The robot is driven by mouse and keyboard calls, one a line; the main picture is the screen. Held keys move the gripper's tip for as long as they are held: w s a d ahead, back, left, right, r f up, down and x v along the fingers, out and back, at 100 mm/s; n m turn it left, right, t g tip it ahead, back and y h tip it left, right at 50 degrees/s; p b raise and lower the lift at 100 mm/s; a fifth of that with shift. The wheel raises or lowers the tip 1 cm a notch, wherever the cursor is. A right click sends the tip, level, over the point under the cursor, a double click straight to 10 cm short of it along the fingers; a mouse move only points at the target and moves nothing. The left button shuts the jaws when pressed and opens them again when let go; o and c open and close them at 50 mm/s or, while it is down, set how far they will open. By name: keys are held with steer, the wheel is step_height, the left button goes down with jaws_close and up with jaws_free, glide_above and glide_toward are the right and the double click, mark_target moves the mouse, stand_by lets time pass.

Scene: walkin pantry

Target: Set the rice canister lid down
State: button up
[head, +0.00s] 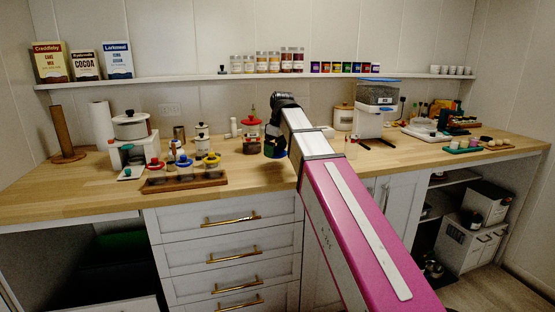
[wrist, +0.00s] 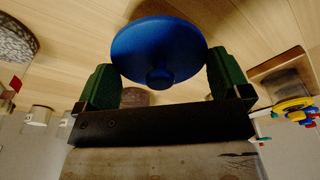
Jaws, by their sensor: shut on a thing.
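My arm hides part of the counter there. I cannot tell the lid's exact height above the wood. No label shows which canister the lid belongs to.
A red-lidded jar (head: 251,133) stands close by on the left. A blue-topped dispenser (head: 377,98) is to the right. The counter (head: 262,175) has bare wood between tray and arm.

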mark_target(277, 152)
steer(key=shift+w+d+f, duration=0.15)
steer(key=shift+w+f, duration=0.05)
steer(key=shift+f, duration=1.95)
steer(key=shift+f, duration=0.1)
steer(key=o, duration=0.5)
steer(key=r, duration=0.4)
steer(key=d+r, duration=0.1)
steer(key=r, duration=0.7)
steer(key=shift+s+d, duration=0.3)
steer(key=shift+s, duration=0.1)
